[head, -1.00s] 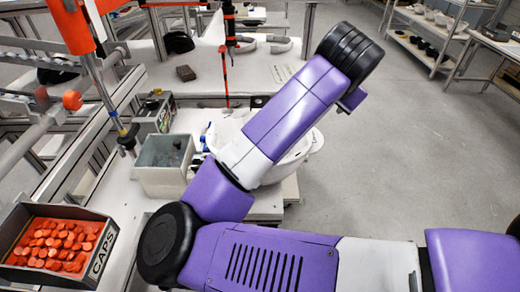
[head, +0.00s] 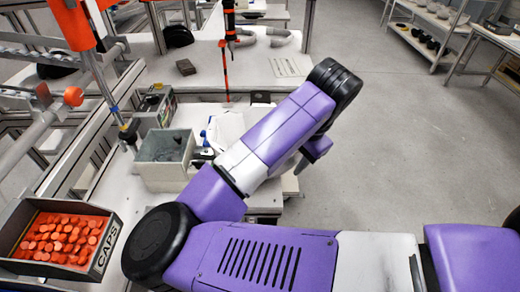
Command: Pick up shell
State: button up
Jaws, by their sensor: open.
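A white piece (head: 229,128) shows on the bench just left of my purple arm; it looks like part of the shell, though I cannot be sure. The rest of that spot is covered by my arm, which reaches across the bench from the lower right. The end of my arm points down behind its black joint, and my gripper's fingers cannot be made out. Whether they touch the shell is hidden.
A grey open bin (head: 165,160) stands left of the arm. A box of orange caps (head: 62,240) marked CAPS is at lower left. An orange-black hanging tool (head: 227,60) is behind the arm.

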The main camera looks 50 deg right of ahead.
jog(key=shift+w+f, duration=0.15)
jog(key=shift+f, duration=0.55)
grip_shut()
dwell(0.9)
